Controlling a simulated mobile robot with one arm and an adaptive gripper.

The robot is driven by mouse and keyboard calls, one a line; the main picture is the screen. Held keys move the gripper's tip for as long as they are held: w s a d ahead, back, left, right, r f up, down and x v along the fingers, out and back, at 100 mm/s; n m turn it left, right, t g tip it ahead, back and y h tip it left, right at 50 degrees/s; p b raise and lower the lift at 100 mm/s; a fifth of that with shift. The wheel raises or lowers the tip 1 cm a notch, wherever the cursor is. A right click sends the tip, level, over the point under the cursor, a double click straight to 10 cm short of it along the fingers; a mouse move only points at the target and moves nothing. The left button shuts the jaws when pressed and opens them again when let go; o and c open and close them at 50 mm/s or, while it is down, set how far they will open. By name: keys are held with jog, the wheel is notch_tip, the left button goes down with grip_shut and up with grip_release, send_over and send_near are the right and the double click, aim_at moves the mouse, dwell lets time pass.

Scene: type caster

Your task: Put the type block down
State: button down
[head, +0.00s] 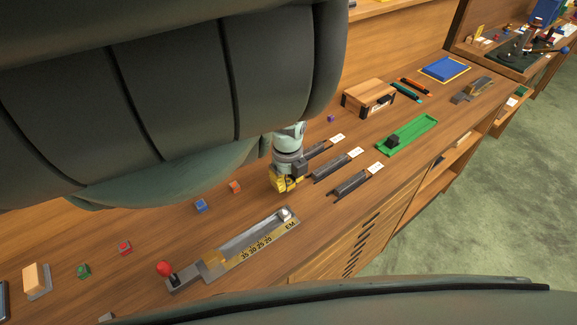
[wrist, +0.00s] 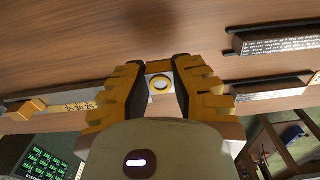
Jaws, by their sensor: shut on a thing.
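My gripper (head: 286,184) hangs over the wooden workbench, beside the left ends of the dark metal channels. In the wrist view my gripper (wrist: 160,72) has its two yellow and black fingers shut on the type block (wrist: 161,84). The block cannot be made out in the head view. How far it is above the bench is unclear.
Several dark channels (head: 349,185) with white cards lie to the right. A caster with a ruled scale (head: 262,242) and red knob (head: 164,268) lies in front. Behind are a wooden box (head: 368,95) and a green tray (head: 420,129). Small blue (head: 201,205) and orange cubes (head: 235,187) lie left.

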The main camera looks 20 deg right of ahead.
jog(key=s+p, duration=0.1)
jog(key=s, duration=0.1)
jog(key=s+a+p, duration=0.1)
jog(key=s, duration=0.1)
jog(key=s+a+p, duration=0.1)
jog(key=s+p, duration=0.1)
jog(key=shift+a+r, duration=0.25)
jog(key=shift+r, duration=0.15)
jog(key=shift+s+a+r+p, duration=0.1)
jog(key=shift+s+a+p, duration=0.05)
jog(key=shift+s+p, duration=0.75)
jog(key=shift+s+a+p, duration=0.5)
jog(key=shift+s+p, duration=0.35)
jog(key=shift+p, duration=0.1)
jog(key=shift+s, duration=0.1)
